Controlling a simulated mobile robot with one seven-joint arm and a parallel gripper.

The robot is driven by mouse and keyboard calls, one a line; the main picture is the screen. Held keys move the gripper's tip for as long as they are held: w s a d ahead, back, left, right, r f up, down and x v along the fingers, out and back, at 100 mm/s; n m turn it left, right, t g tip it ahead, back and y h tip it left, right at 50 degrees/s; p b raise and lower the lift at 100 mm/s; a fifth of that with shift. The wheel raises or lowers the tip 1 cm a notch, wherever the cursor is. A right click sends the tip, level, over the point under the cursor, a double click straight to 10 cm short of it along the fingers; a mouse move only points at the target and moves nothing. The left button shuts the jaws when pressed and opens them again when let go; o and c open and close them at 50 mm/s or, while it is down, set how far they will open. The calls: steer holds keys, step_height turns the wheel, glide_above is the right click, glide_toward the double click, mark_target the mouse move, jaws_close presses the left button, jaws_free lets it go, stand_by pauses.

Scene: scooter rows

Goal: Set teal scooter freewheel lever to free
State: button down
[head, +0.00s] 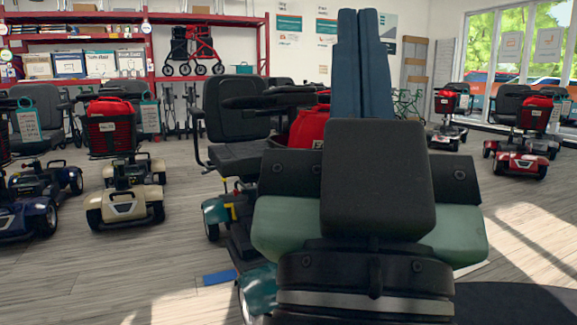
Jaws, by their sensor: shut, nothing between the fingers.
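The teal scooter (217,212) stands at the centre, just beyond my arm, which covers much of it. Its black seat (238,108), a teal cover over one wheel and part of another teal wheel cover at the lower left of my arm show. A small yellow and red part (229,200) sits low by the teal cover under the seat; I cannot tell whether this is the freewheel lever or how it is set.
A cream scooter (125,205) and a blue scooter (30,215) stand to the left. A blue floor marking (219,277) lies near the teal scooter. The floor between the cream and teal scooters is clear.

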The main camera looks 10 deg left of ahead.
step_height(320, 180, up, 21)
steer(key=p, duration=1.8)
steer(key=shift+f, duration=0.15)
steer(key=shift+a, duration=0.1)
